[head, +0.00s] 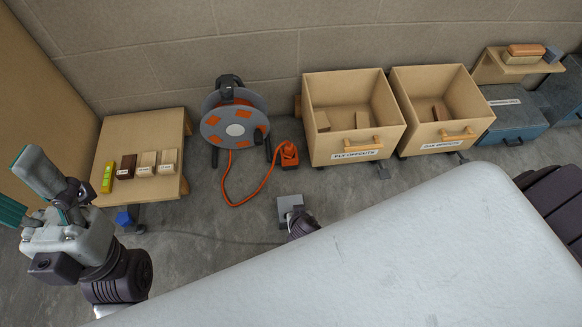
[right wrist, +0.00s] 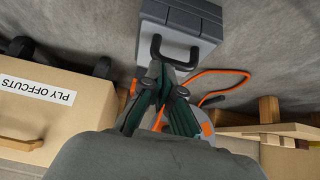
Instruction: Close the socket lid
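A grey socket box (head: 286,204) sits on the floor below the orange cable in the head view. In the right wrist view the box shows close up with a dark ribbed part, a pale grey face (right wrist: 178,46) and a black U-shaped handle (right wrist: 155,46). Whether the pale face is the lid, and its angle, is unclear. My right gripper (right wrist: 165,82) has its teal fingertips close together at the lower end of the handle. Whether they grip it is unclear. In the head view only its dark wrist part shows. My left gripper (head: 55,190) is raised at the left, away from the socket.
A cable reel (head: 235,128) with orange cable (head: 246,200) stands by the wall. Two wooden bins (head: 348,135) (head: 440,128) stand right of it. A low wooden table (head: 150,125) with small blocks is at the left. A large white surface (head: 400,260) covers the lower right.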

